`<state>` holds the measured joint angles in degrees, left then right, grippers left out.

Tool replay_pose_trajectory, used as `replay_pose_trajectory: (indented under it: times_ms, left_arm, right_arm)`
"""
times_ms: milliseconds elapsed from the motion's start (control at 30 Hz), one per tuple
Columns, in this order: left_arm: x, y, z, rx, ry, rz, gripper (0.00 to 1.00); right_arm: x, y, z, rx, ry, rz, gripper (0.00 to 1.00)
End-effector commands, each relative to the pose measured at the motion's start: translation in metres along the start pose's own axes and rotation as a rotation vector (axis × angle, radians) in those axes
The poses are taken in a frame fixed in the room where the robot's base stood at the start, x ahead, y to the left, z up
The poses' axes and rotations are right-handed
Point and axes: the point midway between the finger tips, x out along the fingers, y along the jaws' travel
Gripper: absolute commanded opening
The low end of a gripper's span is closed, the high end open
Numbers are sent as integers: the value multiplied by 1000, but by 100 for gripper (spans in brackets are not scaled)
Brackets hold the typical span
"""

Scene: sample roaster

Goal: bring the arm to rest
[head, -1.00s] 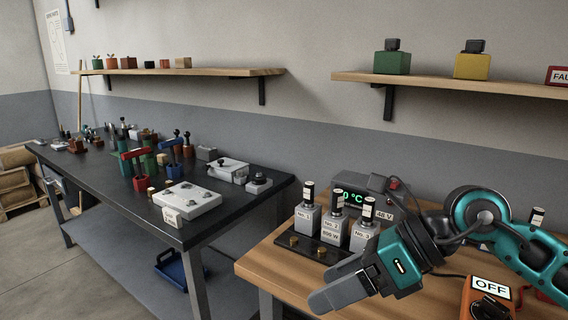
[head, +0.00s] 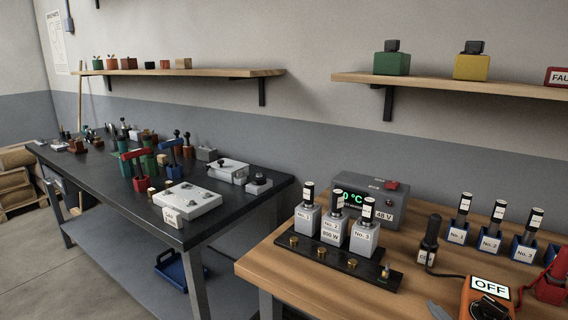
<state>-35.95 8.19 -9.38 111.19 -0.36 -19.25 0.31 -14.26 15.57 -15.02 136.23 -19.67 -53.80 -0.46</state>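My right arm has left almost the whole head view. Only a small grey piece (head: 438,310), which looks like a fingertip of my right gripper, shows at the bottom edge over the wooden table (head: 285,262). Whether that gripper is open or shut is hidden. My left arm and gripper are not in view.
On the wooden table stand a black rail with three numbered grey blocks (head: 363,238), a grey display unit (head: 385,205), a dark probe (head: 429,242), several blue holders (head: 489,240) and an orange meter (head: 487,298) reading OFF. A dark bench (head: 105,172) stands left.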

Motion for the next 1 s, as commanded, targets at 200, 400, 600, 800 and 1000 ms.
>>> replay_pose_trajectory:
  times_ms: [200,400,600,800,1000]
  left_arm:
    - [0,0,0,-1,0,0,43]
    - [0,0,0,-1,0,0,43]
    - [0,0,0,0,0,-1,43]
    - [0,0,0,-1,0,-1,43]
    - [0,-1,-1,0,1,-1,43]
  right_arm:
    - [-44,-40,98,176,-427,-164,77]
    - [-89,-68,145,262,-681,-278,77]
    - [-124,-88,173,317,-849,-365,77]
    - [-98,-98,178,324,-743,-348,77]
    - [-72,-110,185,338,-620,-332,77]
